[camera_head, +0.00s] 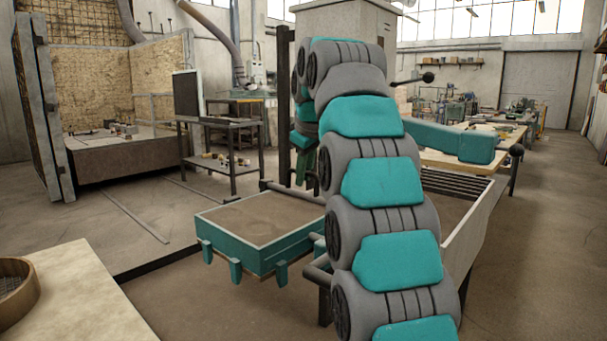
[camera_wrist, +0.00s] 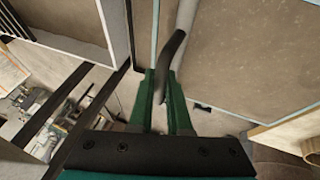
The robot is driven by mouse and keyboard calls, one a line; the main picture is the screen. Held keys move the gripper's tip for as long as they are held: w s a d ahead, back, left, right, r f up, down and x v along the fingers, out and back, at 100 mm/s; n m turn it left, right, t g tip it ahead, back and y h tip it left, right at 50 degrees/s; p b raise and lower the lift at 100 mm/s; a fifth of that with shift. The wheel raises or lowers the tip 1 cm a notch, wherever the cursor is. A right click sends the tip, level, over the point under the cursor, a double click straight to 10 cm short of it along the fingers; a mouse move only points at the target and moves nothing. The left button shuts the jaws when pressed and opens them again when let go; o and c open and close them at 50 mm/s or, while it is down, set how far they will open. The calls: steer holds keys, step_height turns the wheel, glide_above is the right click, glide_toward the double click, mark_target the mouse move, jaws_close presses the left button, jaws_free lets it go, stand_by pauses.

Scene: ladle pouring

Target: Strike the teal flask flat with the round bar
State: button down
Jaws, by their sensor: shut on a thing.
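The teal flask (camera_head: 253,252) stands left of my arm in the head view, filled with brown sand that looks about level with its pale rim. The wrist view shows its sand surface (camera_wrist: 255,50) on the right. My gripper (camera_wrist: 164,98) is shut on the round bar (camera_wrist: 171,62), which is dark near the fingers and paler farther out. In the wrist view the bar runs upward along the flask's left edge. My arm hides part of the flask's right side in the head view. Whether the bar touches the sand is unclear.
A pale-walled bin (camera_head: 470,240) with a slatted top stands right of my arm. A pale table (camera_head: 75,295) with a round wooden-rimmed sieve (camera_head: 17,292) is at the lower left. A dark metal trolley (camera_head: 225,150) stands behind. Open floor lies left of the flask.

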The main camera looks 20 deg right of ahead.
steer(key=shift+w+d+p, duration=0.3)
steer(key=shift+w+d, duration=0.2)
steer(key=shift+d, duration=0.25)
steer(key=shift+w+d+p, duration=0.25)
steer(key=shift+w+d, duration=0.2)
steer(key=shift+d, duration=0.3)
steer(key=shift+f, duration=0.1)
steer(key=shift+s+a+r+t+h+b, duration=0.15)
steer(key=shift+r+h, duration=0.15)
steer(key=shift+r, duration=0.25)
steer(key=shift+w+a+r+t+h+b, duration=0.15)
steer(key=shift+r+h, duration=0.15)
steer(key=shift+r, duration=0.25)
steer(key=shift+s+p, duration=0.15)
steer(key=shift+p, duration=0.15)
steer(key=shift+f+b, duration=0.65)
steer(key=shift+f, duration=0.35)
stand_by(0.4)
